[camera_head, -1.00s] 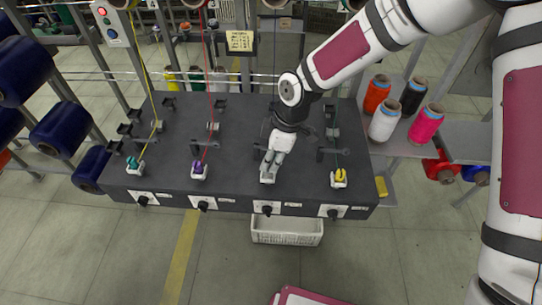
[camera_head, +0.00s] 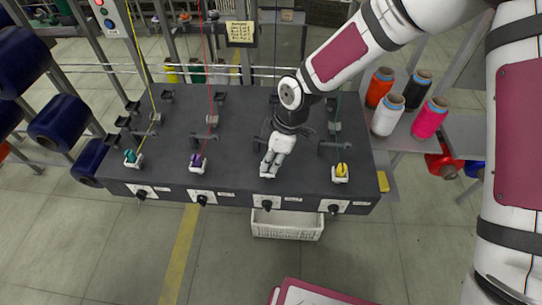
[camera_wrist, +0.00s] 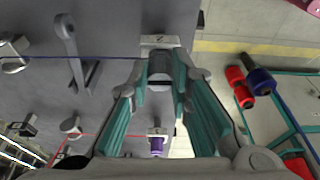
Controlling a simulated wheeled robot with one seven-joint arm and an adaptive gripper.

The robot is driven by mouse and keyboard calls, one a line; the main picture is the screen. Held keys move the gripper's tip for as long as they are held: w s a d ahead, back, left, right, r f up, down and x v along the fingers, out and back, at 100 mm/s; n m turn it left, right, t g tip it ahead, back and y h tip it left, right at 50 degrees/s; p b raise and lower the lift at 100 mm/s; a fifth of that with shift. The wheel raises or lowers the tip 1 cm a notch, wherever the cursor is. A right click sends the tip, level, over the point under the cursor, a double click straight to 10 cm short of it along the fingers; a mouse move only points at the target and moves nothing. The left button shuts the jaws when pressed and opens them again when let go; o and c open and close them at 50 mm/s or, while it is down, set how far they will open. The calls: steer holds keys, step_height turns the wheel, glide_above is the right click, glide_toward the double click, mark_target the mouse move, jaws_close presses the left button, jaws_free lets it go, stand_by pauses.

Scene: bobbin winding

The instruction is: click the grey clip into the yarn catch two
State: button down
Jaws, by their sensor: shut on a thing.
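My gripper (camera_head: 268,171) points down at the front edge of the dark panel (camera_head: 235,130), between the purple and yellow clips. In the wrist view, my gripper (camera_wrist: 160,82) has its teal-lined fingers closed on the grey clip (camera_wrist: 160,68). The white yarn catch two (camera_wrist: 160,41) is right by the clip's far end. I cannot tell whether the clip is fully seated in it. A dark blue yarn (camera_wrist: 95,58) runs from the left to the clip. The gripper hides the clip and most of this catch in the head view.
A teal clip (camera_head: 131,156), a purple clip (camera_head: 198,160) and a yellow clip (camera_head: 342,169) sit in other white catches. Dark posts stand behind them, and a red yarn (camera_head: 210,75) rises by the purple clip. A white crate (camera_head: 287,230) is below the panel.

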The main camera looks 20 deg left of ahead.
steer(key=c, duration=1.4)
jaws_free()
steer(key=shift+r, duration=0.1)
steer(key=v, duration=1.1)
steer(key=shift+r, duration=0.45)
steer(key=s+d+r+m+t+h, duration=0.1)
steer(key=d+r+m+t+h, duration=0.1)
steer(key=d+r+m, duration=0.45)
steer(key=s+d+r+m+t+h, duration=0.1)
steer(key=d+r+m+t, duration=0.15)
steer(key=d+r, duration=0.7)
steer(key=s+d+r+m+t, duration=0.1)
steer(key=s+d+r+m, duration=0.1)
steer(key=s+d+m, duration=0.4)
steer(key=s+d+r+m+t, duration=0.1)
steer(key=s+d+r+m, duration=0.1)
steer(key=s+d+m, duration=0.4)
steer(key=s+d, duration=0.1)
steer(key=d, duration=0.1)
steer(key=shift+s+d+r, duration=0.35)
steer(key=shift+r, duration=0.05)
